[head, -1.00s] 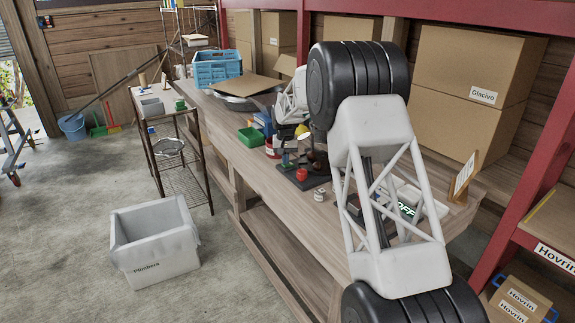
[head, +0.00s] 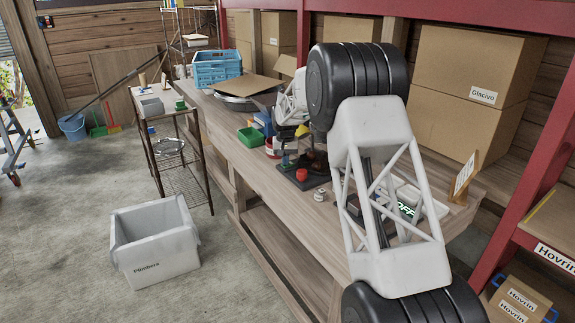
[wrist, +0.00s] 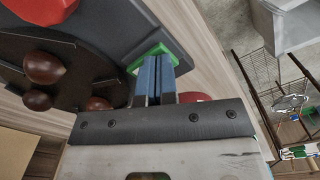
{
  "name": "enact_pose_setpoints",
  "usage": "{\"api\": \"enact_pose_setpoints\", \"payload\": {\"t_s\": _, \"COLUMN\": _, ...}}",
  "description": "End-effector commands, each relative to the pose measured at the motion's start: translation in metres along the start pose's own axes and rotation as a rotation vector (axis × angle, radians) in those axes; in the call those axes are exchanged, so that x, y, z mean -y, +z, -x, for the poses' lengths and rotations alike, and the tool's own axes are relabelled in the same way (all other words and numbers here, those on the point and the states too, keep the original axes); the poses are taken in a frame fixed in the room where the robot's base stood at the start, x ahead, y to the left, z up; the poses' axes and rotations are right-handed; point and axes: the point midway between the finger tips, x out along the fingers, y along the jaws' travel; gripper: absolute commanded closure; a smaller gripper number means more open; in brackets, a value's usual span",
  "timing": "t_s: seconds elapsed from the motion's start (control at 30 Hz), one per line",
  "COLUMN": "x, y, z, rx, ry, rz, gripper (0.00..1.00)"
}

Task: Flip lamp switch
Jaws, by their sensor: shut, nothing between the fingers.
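A dark base (head: 306,183) stands on the workbench, with a red knob-like part (head: 301,174) at its near edge. In the wrist view a small green square part (wrist: 146,56) sits on the base's dark edge. My gripper (wrist: 158,62) is shut and empty, with its blue fingertips right over or against the green part; I cannot tell whether they touch. The fingers hide part of it.
Chestnuts (wrist: 44,68) lie in a dark round pan beside my fingers. A green bin (head: 250,137) and a blue crate (head: 217,68) stand farther along the bench. A grey crate (head: 157,265) is on the floor. Cardboard boxes (head: 462,118) line the back shelf.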

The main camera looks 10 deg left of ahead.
Motion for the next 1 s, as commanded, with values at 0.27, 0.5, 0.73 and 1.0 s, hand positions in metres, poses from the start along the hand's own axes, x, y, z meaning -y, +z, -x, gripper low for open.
{"api": "enact_pose_setpoints", "payload": {"t_s": 0.27, "x": 0.0, "y": 0.0, "z": 0.014, "rx": -0.001, "ry": 0.0, "rz": 0.0, "gripper": 1.0}}
{"api": "enact_pose_setpoints", "payload": {"t_s": 0.5, "x": 0.0, "y": 0.0, "z": 0.027, "rx": 0.001, "ry": 0.0, "rz": 0.0, "gripper": 1.0}}
{"api": "enact_pose_setpoints", "payload": {"t_s": 0.73, "x": 0.0, "y": 0.0, "z": 0.04, "rx": 0.0, "ry": 0.0, "rz": 0.0, "gripper": 1.0}}
{"api": "enact_pose_setpoints", "payload": {"t_s": 1.0, "x": 0.0, "y": 0.0, "z": 0.056, "rx": 0.0, "ry": 0.0, "rz": 0.0, "gripper": 1.0}}
